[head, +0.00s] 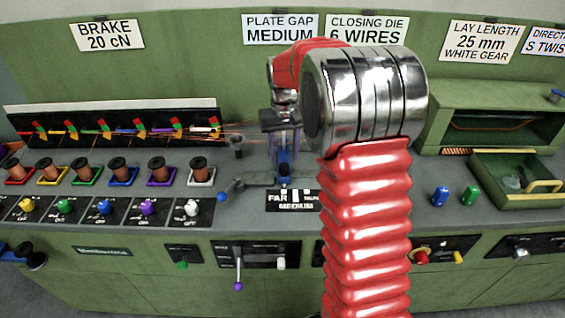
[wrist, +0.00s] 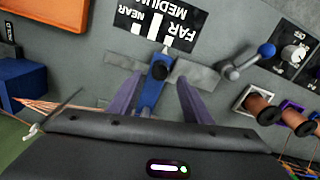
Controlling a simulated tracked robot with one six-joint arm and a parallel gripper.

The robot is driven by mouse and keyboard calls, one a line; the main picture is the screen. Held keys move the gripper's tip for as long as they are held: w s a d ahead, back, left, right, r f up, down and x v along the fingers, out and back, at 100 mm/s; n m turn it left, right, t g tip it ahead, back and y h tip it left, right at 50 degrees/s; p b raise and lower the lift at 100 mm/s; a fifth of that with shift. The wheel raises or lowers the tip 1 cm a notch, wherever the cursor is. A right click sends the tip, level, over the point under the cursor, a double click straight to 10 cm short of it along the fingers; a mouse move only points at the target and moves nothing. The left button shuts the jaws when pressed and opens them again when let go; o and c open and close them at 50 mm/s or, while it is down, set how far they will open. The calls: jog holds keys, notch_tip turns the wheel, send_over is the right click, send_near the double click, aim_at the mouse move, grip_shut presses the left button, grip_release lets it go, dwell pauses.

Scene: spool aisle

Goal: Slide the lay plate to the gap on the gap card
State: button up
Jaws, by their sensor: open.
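The gap card (head: 280,29) on the back wall reads PLATE GAP MEDIUM. What looks like the lay plate is a blue slide with a black knob (wrist: 158,72), on a grey metal rail (wrist: 195,75). A black scale (wrist: 160,22) with white bars, marked NEAR, MEDIUM and FAR, lies beside the slide's end; which bar it lines up with I cannot tell exactly. My gripper (wrist: 160,82) is open, its purple fingers apart on either side of the slide. In the head view my gripper (head: 284,150) is above the rail, and my arm partly covers the scale (head: 290,199).
A blue-knobbed lever (head: 223,195) stands left of the rail. Copper spools (head: 118,168) and coloured knobs (head: 104,207) line the left. Thin wires run from the left towards my gripper. A green tray (head: 530,195) and two small cylinders (head: 440,196) are at the right.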

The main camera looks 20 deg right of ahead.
aim_at(284, 165)
jog(key=shift+f, duration=1.95)
jog(key=shift+c, duration=0.3)
grip_shut()
